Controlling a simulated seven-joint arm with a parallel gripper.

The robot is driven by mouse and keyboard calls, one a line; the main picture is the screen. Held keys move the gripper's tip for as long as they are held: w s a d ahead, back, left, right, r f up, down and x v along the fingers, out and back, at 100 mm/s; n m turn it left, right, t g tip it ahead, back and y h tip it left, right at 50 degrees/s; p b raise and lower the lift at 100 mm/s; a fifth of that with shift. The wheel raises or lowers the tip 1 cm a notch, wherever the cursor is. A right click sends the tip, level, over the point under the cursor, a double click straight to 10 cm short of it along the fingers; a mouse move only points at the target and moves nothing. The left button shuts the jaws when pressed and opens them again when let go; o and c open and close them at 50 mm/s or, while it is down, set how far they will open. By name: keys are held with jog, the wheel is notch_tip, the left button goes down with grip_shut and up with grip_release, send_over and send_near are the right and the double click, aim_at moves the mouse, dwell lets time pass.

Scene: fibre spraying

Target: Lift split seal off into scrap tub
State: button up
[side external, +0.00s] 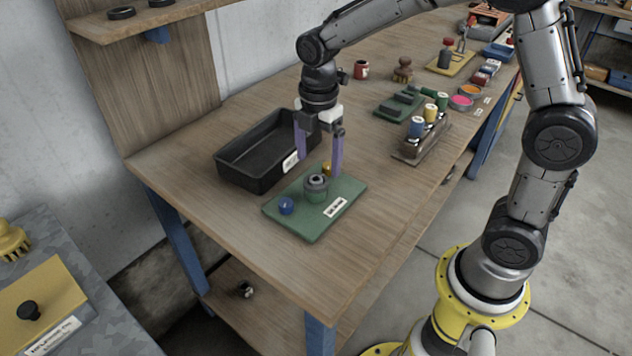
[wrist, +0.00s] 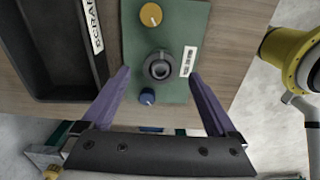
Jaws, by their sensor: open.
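A dark grey ring, which looks like the split seal (side external: 316,181), sits on top of a short upright post on the green board (side external: 280,212). It also shows in the wrist view (wrist: 159,66) as a ring with a light centre. I cannot make out the split. My gripper (side external: 319,165) is open and empty above the board, its purple fingers pointing down. In the wrist view the fingers (wrist: 160,73) stand on either side of the ring, apart from it. The black scrap tub (side external: 234,174) stands beside the board; its visible inside looks empty.
A blue knob (side external: 286,205) and a yellow knob (side external: 327,168) flank the post on the board. A brown rack with coloured spools (side external: 420,143) stands to the right. The table's front right area is clear.

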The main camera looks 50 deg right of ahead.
aim_at(318, 176)
notch_tip(318, 176, down, 4)
jog(key=shift+f, duration=0.1)
jog(key=c, duration=1.4)
jog(key=shift+r, duration=0.2)
